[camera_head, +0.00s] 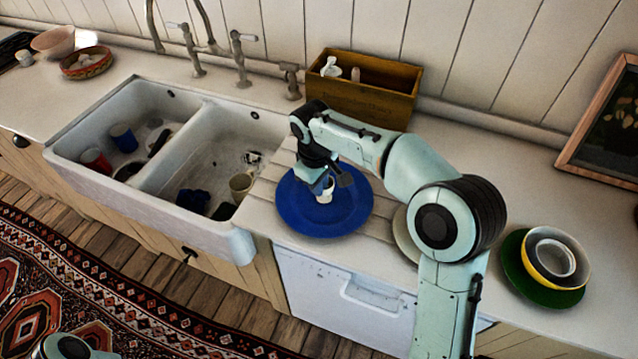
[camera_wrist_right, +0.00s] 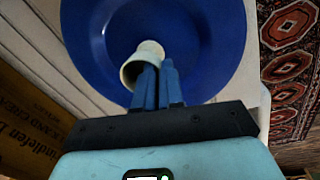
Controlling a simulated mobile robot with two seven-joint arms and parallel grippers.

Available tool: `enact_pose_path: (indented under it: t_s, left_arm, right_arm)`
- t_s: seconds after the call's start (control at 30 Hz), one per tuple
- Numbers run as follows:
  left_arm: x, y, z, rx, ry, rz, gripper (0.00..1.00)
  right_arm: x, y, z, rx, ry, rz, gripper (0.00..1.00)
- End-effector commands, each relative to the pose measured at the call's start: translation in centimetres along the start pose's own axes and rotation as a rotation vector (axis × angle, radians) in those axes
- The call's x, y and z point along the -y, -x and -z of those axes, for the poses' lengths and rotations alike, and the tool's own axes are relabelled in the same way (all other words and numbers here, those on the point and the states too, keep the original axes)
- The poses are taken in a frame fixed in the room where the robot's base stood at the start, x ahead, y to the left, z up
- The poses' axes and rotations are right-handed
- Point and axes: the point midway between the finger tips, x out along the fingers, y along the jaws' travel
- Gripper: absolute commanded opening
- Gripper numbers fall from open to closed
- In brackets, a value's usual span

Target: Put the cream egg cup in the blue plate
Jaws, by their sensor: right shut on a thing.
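The blue plate (camera_head: 300,212) lies on the counter to the right of the sink. The cream egg cup (camera_head: 326,194) is over the middle of the plate, below my right gripper (camera_head: 322,187). In the right wrist view the egg cup (camera_wrist_right: 143,60) shows against the blue plate (camera_wrist_right: 215,40), at the fingertips of my right gripper (camera_wrist_right: 156,75). The gripper is shut on the egg cup's rim. I cannot tell whether the cup's foot touches the plate. My left gripper is not in view; only a bit of my left arm shows at the bottom left.
The double sink (camera_head: 150,190) holds several cups and other items. A wooden box (camera_head: 365,92) stands behind the plate. A partly hidden pale plate lies right of the blue plate. A green plate (camera_head: 515,268) with stacked bowls (camera_head: 572,280) stands farther right, near a framed picture (camera_head: 600,130).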

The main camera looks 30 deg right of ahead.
Motion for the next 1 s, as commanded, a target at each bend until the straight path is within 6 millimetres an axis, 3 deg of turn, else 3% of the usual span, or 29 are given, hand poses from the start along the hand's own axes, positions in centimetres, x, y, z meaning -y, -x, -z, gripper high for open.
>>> enact_pose_path:
  t_s: [0.17, 0.2, 0.27, 0.67, 1.0]
  left_arm:
    - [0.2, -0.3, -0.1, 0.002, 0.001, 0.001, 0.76]
    - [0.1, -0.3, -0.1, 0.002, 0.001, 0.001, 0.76]
    - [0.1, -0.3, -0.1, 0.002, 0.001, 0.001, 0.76]
    - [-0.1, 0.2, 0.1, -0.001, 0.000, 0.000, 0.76]
    - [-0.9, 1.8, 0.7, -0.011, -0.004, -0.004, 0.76]
  right_arm:
    - [0.1, -0.7, -0.1, 0.002, 0.000, 0.000, 0.00]
    - [0.1, -0.7, 0.0, 0.002, 0.000, 0.000, 0.18]
    - [0.1, -0.6, 0.0, 0.002, 0.000, 0.000, 0.33]
    - [-0.1, 0.4, 0.0, -0.001, 0.000, -0.001, 0.33]
    - [-0.1, 7.4, 0.1, -0.005, 0.001, -0.002, 0.33]
